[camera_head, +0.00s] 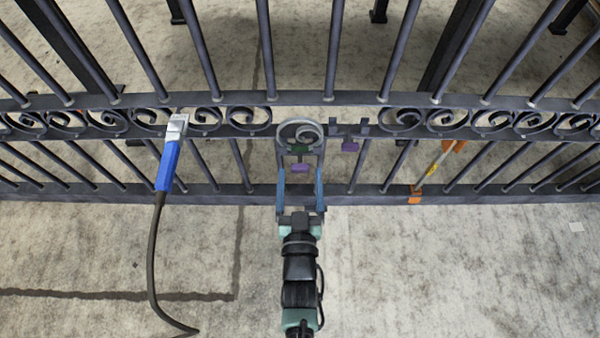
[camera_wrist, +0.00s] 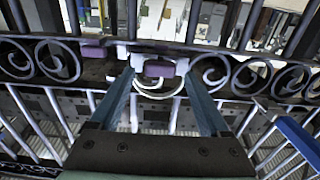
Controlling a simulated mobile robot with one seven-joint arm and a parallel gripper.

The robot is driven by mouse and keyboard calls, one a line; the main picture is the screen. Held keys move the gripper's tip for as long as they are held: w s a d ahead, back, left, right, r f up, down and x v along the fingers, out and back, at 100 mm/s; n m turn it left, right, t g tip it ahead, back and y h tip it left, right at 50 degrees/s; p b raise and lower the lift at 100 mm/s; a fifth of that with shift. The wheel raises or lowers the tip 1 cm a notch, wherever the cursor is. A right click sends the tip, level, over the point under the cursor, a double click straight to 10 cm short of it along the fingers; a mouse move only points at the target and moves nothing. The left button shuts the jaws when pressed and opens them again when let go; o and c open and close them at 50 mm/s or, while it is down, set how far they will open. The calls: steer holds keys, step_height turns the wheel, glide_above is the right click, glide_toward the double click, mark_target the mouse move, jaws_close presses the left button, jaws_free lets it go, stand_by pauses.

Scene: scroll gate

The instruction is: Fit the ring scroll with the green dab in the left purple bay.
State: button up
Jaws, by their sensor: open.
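The ring scroll (camera_head: 300,132) is a grey ring with a curl inside and a green dab (camera_head: 298,148) at its lower edge. It stands upright at the left purple bay (camera_head: 300,168), about level with the scroll band. I cannot tell whether it is fully seated. My gripper (camera_head: 300,178) is open, its blue fingers on either side below the ring. The right purple bay (camera_head: 350,146) is empty.
The dark gate (camera_head: 180,100) spans the view, with scrolls on both sides of the bays. A blue-handled tool (camera_head: 168,160) with a cable hangs on the left. A pale bar with orange and yellow pieces (camera_head: 430,172) leans on the right. The floor in front is mostly clear.

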steer(key=s+p, duration=0.3)
steer(key=s, duration=0.9)
